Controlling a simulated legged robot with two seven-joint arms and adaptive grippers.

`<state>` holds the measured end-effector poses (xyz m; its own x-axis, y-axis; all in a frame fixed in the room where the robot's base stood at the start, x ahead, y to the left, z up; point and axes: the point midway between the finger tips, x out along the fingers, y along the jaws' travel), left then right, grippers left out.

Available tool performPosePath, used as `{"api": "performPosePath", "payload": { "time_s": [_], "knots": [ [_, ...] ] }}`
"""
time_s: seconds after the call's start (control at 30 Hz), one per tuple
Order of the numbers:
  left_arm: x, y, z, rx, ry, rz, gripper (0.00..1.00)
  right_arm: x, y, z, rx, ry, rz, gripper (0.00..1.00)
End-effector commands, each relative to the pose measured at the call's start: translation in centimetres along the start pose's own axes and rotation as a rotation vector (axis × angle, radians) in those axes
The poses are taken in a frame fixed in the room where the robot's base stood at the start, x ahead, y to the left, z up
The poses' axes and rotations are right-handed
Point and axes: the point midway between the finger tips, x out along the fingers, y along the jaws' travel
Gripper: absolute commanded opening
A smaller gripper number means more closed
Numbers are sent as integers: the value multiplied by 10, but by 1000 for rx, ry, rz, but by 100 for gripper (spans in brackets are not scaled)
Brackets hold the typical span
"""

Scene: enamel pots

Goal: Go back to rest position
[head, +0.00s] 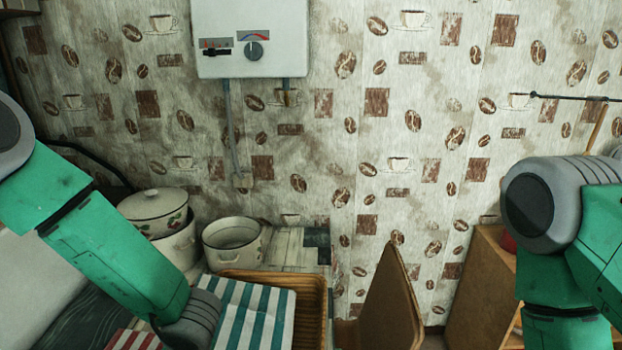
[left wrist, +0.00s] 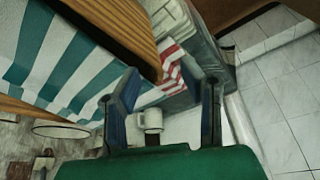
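My left arm (head: 110,240) comes in from the left in the head view and reaches down past the striped cloth; its gripper is out of that view. In the left wrist view my left gripper (left wrist: 163,80) has its two dark fingers spread apart, with nothing held between them. A white mug (left wrist: 152,120) shows beyond the gap between the fingers. My right arm (head: 560,220) is at the right edge of the head view, and its gripper is out of view.
A lidded enamel pot (head: 155,210) sits on another white pot (head: 178,245), beside an open pot (head: 232,243). A wooden tray (head: 313,300) holds a green-striped cloth (head: 250,312). A wooden chair (head: 390,305) and cabinet (head: 480,285) stand right. Tiled floor (left wrist: 285,90) is clear.

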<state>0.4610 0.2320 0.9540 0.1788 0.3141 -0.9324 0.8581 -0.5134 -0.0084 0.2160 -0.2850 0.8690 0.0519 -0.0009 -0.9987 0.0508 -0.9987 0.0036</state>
Motion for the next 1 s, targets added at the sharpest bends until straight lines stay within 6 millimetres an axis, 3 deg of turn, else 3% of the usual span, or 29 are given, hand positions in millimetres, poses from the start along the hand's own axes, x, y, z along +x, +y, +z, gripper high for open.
{"api": "performPosePath", "payload": {
  "time_s": [0.1,0.3,0.47,0.7,0.73,0.8,1.0],
  "knots": [
    [33,-41,9,192,46,28,36,0,0,0,0,0,0,86],
    [66,-119,44,552,3,108,36,0,0,0,-1,0,0,86],
    [69,-180,77,766,-116,151,36,0,0,0,-1,0,0,86],
    [51,-262,116,974,-333,184,36,0,0,0,0,0,0,86],
    [51,-268,120,989,-352,188,36,3,0,0,0,0,0,86],
    [74,-259,126,989,-331,196,36,25,0,1,0,2,0,86],
    [116,-250,141,1012,-313,206,36,72,-1,4,0,0,0,86]
  ]
}}
